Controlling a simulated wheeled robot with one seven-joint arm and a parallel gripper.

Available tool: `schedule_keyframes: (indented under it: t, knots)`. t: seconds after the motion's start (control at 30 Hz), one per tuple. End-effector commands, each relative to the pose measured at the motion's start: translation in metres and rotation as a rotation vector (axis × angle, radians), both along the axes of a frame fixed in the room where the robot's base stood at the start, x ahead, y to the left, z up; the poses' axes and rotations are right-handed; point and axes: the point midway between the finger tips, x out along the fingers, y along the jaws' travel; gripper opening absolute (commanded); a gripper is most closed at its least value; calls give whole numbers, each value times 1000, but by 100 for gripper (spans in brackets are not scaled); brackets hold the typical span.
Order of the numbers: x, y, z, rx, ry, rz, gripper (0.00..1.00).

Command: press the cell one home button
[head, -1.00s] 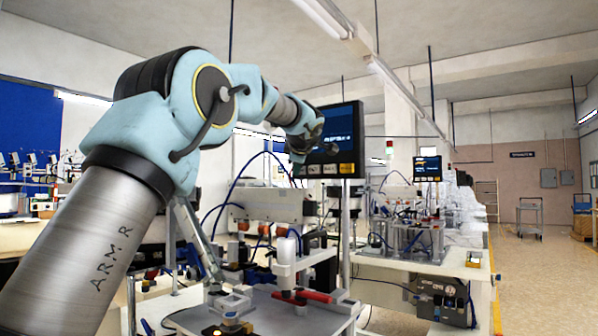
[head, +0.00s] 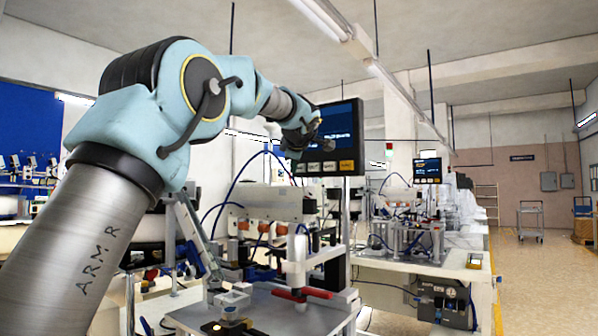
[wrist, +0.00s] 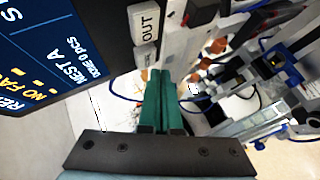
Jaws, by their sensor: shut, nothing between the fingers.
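The nearest control panel (head: 340,122) has a dark screen and a row of small buttons (head: 330,166) along its lower edge. No home label is readable in the head view. In the wrist view, its tilted screen (wrist: 55,50) fills the left, showing "NEST A" and "DONE 0 pcs". A pale button marked "OUT" (wrist: 147,25) and another pale button (wrist: 145,55) show beside it. My gripper (head: 313,132) is in front of the panel's left part, hiding some of it. Its green fingers (wrist: 162,75) are shut and empty, with tips just below the second button in the picture. Contact cannot be told.
A second panel (head: 427,170) stands farther back over another bench. Below my arm is a workbench with a white post fixture and red handle (head: 302,293). Blue cables (head: 235,185) loop near the panel. Open floor (head: 540,270) lies at the right.

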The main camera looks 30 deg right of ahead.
Motion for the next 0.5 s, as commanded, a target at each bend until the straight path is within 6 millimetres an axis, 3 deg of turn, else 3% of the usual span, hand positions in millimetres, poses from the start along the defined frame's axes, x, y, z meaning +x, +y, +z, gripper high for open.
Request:
schedule_keyframes:
  t: [0.17,0.5]
  knots:
    - [-2,3,-1,-1,-1,1,0]
    - [-16,32,-3,-2,-3,1,0]
